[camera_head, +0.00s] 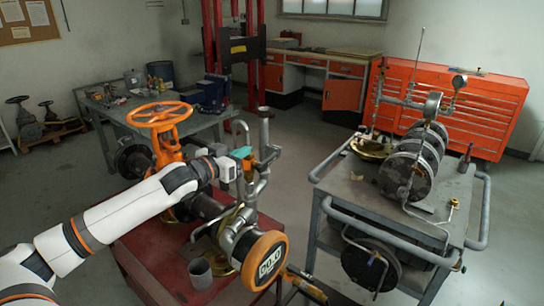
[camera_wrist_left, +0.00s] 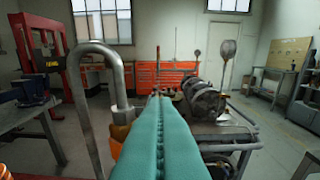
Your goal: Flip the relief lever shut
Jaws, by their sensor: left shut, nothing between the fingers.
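Grey pipes (camera_head: 264,130) rise beside my left gripper (camera_head: 243,153). Its teal fingers are shut and empty, close to a small orange part (camera_head: 249,166) that may be the relief lever. In the left wrist view the shut fingers (camera_wrist_left: 158,100) point forward, and an orange piece (camera_wrist_left: 121,130) sits just left of them, below a bent grey pipe (camera_wrist_left: 112,75). The lever's exact position is partly hidden by the fingers. My right gripper is not in view.
A grey cart (camera_head: 395,205) with round metal parts (camera_head: 405,175) stands to the right. A grey cup (camera_head: 200,273) sits on the red table's front. Orange cabinets (camera_head: 450,110) line the back wall. Floor shows between table and cart.

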